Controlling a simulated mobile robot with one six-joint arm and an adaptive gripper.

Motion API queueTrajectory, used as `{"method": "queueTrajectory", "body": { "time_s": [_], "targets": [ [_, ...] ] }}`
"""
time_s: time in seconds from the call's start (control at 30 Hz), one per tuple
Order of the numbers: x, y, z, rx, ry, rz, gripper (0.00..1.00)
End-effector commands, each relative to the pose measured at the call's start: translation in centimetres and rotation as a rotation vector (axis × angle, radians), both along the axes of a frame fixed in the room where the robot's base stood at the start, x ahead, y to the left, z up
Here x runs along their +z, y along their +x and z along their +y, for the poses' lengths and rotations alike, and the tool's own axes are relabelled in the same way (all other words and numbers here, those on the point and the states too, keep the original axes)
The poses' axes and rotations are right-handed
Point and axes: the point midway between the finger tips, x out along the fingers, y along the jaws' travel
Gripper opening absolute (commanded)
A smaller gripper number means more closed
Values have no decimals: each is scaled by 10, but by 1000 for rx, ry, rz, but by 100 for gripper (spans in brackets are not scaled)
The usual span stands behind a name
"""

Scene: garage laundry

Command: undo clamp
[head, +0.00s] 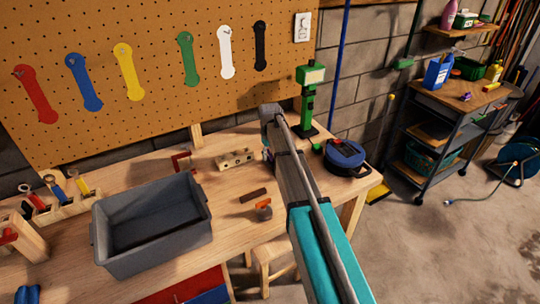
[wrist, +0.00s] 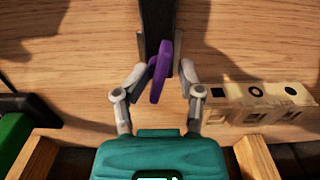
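In the wrist view, a purple lever (wrist: 159,75) stands in front of a dark bar (wrist: 153,22), which runs away over a wooden surface. They look like parts of the clamp. My gripper (wrist: 162,72) has its two grey fingers apart, one on each side of the purple lever. A narrow gap shows between the lever and the right finger; whether the left finger touches it is unclear. In the head view, my gripper (head: 270,112) is over the back of the workbench, and my arm hides most of the clamp.
A wooden block with holes (head: 235,160) lies left of my gripper. A grey bin (head: 103,237) stands at the front left. A green stand (head: 306,100) and a round blue-black item (head: 345,158) stand to the right. A pegboard (head: 150,40) rises behind the bench.

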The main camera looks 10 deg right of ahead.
Motion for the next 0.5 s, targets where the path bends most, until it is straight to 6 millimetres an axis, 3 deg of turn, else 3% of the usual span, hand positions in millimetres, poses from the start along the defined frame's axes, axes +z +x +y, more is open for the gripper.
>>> {"method": "queueTrajectory", "body": {
  "time_s": [0.5],
  "targets": [
    [1,2,0,-108,0,-2,47]
  ]
}}
